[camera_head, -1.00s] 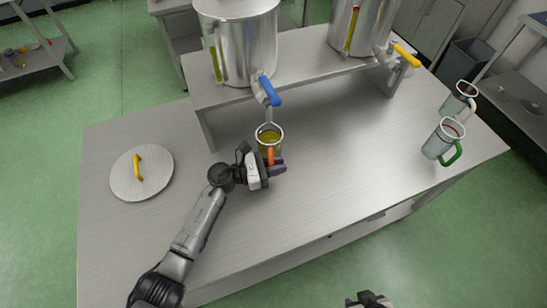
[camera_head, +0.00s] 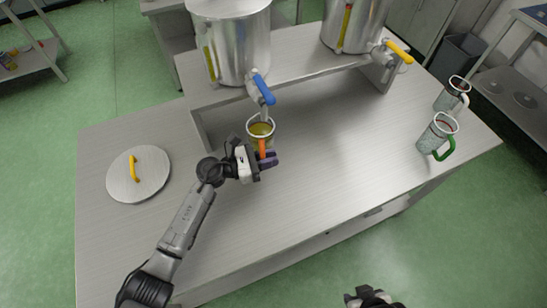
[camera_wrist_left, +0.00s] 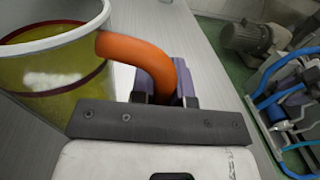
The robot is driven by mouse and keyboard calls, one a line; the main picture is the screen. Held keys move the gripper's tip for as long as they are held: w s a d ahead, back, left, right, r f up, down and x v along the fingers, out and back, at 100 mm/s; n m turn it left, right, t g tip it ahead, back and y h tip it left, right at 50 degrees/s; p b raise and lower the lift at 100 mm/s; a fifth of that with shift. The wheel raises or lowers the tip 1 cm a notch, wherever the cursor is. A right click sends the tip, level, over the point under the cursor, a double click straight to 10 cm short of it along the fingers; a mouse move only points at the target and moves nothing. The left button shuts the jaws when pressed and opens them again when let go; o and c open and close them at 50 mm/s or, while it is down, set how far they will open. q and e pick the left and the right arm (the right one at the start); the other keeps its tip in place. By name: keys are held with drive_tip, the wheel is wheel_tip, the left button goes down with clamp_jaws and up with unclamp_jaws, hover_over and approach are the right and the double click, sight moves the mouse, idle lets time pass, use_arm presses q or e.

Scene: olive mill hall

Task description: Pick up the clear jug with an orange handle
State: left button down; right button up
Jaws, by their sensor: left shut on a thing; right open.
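The clear jug (camera_head: 262,129) with an orange handle (camera_head: 262,149) is under the blue-handled tap, below the left steel vat. It holds yellow-green liquid, and its pale rim and a dark red ring show in the left wrist view (camera_wrist_left: 55,75). My left gripper (camera_head: 266,160) is shut on the orange handle, at the jug's near side. In the left wrist view the handle (camera_wrist_left: 140,50) curves down between the purple fingers (camera_wrist_left: 168,88). I cannot tell whether the jug's base touches the table. My right gripper (camera_head: 368,297) is open and empty at the bottom edge, partly cut off.
The blue tap (camera_head: 263,88) hangs close above the jug. The raised shelf (camera_head: 300,55) carries two vats (camera_head: 232,40). A lid with a yellow handle (camera_head: 150,180) lies at left. A green-handled jug (camera_head: 433,138) and a white-handled jug (camera_head: 447,100) stand at right. The table's middle is clear.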

use_arm(q)
drive_tip(key=b+v, duration=0.1)
drive_tip(key=v, duration=1.5)
drive_tip(key=shift+a, duration=0.25)
drive_tip(key=shift+s+a+r, duration=0.1)
drive_tip(key=shift+s+a, duration=0.05)
idle(1.0)
